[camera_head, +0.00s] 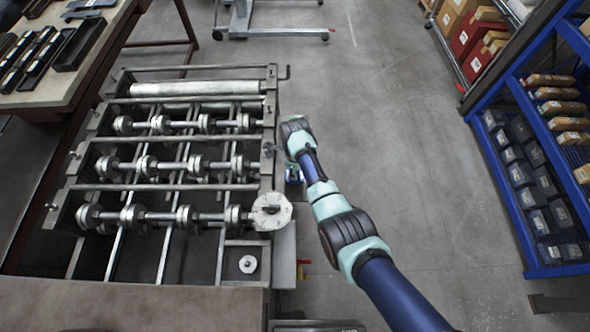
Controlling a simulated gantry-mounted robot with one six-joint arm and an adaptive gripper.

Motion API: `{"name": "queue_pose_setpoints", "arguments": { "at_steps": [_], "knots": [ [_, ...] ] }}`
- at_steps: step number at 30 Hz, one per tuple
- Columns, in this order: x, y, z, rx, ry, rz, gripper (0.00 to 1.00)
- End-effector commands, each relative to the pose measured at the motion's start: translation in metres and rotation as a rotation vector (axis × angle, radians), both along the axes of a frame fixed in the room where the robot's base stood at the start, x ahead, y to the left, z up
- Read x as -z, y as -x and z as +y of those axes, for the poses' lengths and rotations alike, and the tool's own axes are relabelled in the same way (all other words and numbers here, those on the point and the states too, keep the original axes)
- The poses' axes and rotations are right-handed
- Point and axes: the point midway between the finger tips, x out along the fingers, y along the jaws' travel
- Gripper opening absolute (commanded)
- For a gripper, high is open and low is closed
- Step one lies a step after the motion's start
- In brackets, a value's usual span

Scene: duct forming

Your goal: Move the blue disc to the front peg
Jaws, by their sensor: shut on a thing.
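My gripper (273,149) is at the right side of the roller machine, by the side frame between the back and middle roller shafts. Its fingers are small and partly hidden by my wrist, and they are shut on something. A small blue patch (293,173) shows beside and below my wrist; its outline is too small and covered to tell a full disc. A round white disc (271,211) sits at the right end of the front shaft (215,216). The middle shaft (210,165) and back shaft (210,124) show no such disc.
A smaller white piece with a dark centre (248,264) lies on a plate at the machine's front right. A workbench (95,75) with dark trays stands at the upper left. Blue shelving (510,185) with bins is on the right. The floor between is clear.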

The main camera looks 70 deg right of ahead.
Motion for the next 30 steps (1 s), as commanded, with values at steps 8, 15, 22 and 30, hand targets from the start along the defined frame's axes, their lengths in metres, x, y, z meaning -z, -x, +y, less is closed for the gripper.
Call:
{"name": "queue_pose_setpoints", "arguments": {
  "at_steps": [8,15,22,30],
  "knots": [
    [0.002,0.000,0.000,0.000,0.001,-0.001,0.00],
    [0.012,0.000,0.000,0.001,0.000,0.001,0.00],
    [0.018,0.003,0.002,0.004,-0.003,0.008,0.00],
    [0.019,0.003,0.002,0.005,-0.002,0.010,0.51]
  ]
}}
